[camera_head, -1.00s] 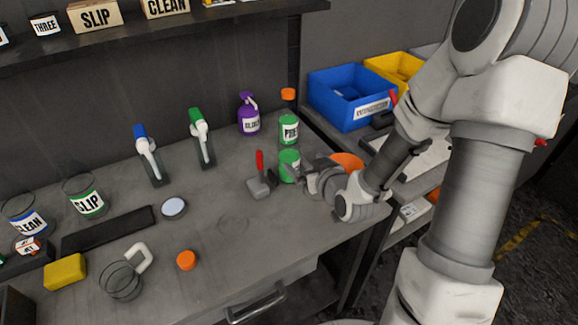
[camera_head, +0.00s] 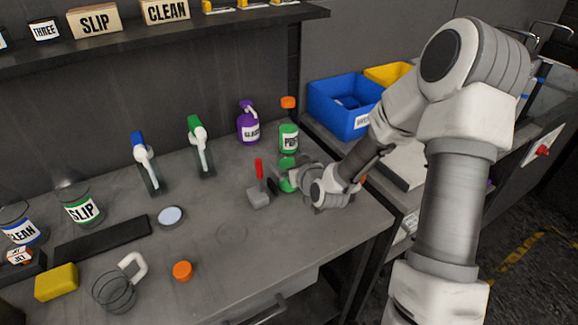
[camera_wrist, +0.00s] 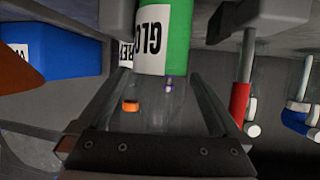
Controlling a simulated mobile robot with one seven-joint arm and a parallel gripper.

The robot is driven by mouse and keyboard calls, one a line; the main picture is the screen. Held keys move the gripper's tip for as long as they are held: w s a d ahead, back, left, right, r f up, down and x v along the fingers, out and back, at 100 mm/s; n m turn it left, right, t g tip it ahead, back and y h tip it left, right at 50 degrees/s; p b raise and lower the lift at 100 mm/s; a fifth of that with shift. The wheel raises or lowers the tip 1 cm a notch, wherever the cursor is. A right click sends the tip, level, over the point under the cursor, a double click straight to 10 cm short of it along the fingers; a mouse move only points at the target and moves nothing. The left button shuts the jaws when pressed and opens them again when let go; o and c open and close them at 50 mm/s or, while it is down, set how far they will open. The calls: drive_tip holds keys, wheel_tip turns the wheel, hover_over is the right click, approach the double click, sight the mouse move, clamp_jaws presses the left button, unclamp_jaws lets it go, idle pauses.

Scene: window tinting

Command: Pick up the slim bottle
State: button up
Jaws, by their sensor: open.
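A green bottle (camera_head: 287,163) stands on the bench near its back right, partly hidden by my gripper (camera_head: 284,184). In the wrist view the green bottle (camera_wrist: 163,40) shows a white label, partly readable as "GLO", and a see-through part. It lies between the two fingers of my gripper (camera_wrist: 186,22). The fingers are apart on either side of it, and I cannot tell whether either touches it. Just behind it stands a green bottle with an orange cap (camera_head: 289,137), labelled with a word starting "PR".
A red-handled scraper (camera_head: 259,190) stands close on the left of my gripper. A purple spray bottle (camera_head: 248,125) and a blue bin (camera_head: 340,105) are behind. Two squeegee-like tools, labelled jars and an orange cap (camera_head: 182,271) are further left.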

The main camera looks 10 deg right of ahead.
drive_tip(key=shift+w+a+f, duration=0.1)
drive_tip(key=shift+w+f, duration=0.15)
drive_tip(key=shift+w, duration=0.35)
drive_tip(key=c, duration=1.3)
drive_tip(key=shift+c, duration=0.9)
drive_tip(key=shift+r, duration=0.1)
